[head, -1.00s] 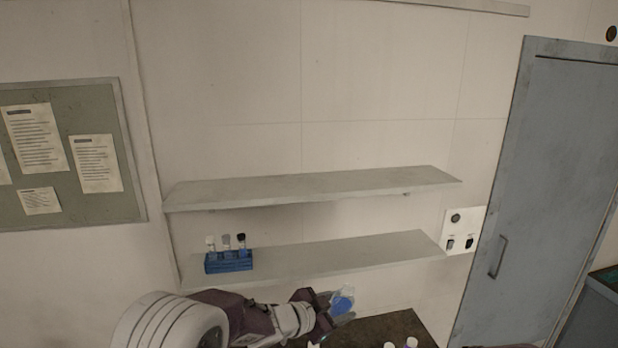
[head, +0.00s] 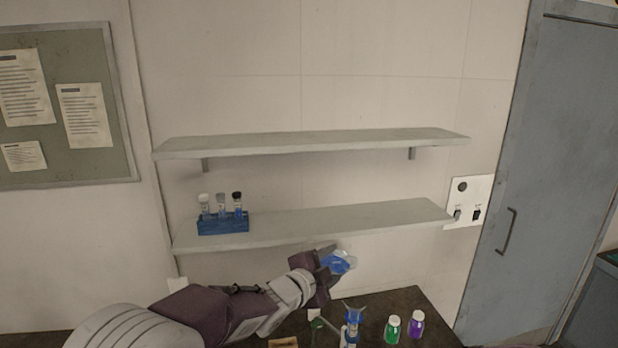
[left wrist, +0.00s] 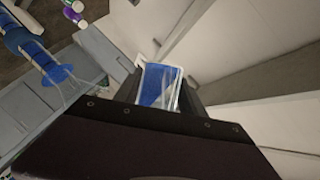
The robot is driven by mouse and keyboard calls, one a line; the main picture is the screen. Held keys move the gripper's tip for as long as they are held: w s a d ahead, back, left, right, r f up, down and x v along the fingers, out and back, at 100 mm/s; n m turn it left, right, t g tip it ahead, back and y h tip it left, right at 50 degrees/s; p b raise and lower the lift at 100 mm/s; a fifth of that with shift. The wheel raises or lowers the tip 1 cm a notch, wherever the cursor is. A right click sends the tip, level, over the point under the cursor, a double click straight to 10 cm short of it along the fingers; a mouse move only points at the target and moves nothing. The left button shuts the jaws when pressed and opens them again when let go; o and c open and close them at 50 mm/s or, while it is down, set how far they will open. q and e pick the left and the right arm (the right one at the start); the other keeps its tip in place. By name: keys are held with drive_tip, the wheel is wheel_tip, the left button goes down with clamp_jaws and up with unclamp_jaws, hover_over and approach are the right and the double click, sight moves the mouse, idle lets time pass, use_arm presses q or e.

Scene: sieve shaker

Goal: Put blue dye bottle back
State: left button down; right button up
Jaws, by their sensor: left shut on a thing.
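The blue dye bottle (head: 343,262) is clear with blue liquid, held tilted above the dark table (head: 395,300). My left gripper (head: 328,266) is shut on it, just in front of the lower shelf's front edge. In the left wrist view the bottle (left wrist: 157,86) sits between the fingers (left wrist: 160,98), and its lower part is hidden by the gripper. A green bottle (head: 392,330) and a purple bottle (head: 416,325), both white-capped, stand upright side by side on the table. My right gripper is not in view.
A blue stand-like piece (head: 352,325) and a green piece (head: 318,324) are on the table, left of the green bottle. A blue rack with several vials (head: 222,223) is on the lower shelf (head: 340,222). The upper shelf (head: 310,145) is empty.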

use_arm(q)
drive_tip(key=m+b, duration=0.1)
drive_tip(key=b, duration=0.2)
drive_tip(key=m+t+b, duration=0.1)
drive_tip(key=m+b, duration=0.1)
drive_tip(key=b, duration=0.1)
drive_tip(key=shift+w+a+t, duration=0.1)
drive_tip(key=shift+w+t, duration=0.15)
drive_tip(key=shift+t, duration=0.05)
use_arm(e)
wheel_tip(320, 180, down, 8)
use_arm(q)
drive_tip(key=r+p, duration=0.1)
drive_tip(key=p, duration=0.3)
drive_tip(key=shift+r+n+p, duration=0.1)
drive_tip(key=shift+n+p, duration=0.3)
drive_tip(key=shift+f+p, duration=0.25)
drive_tip(key=shift+p, duration=0.05)
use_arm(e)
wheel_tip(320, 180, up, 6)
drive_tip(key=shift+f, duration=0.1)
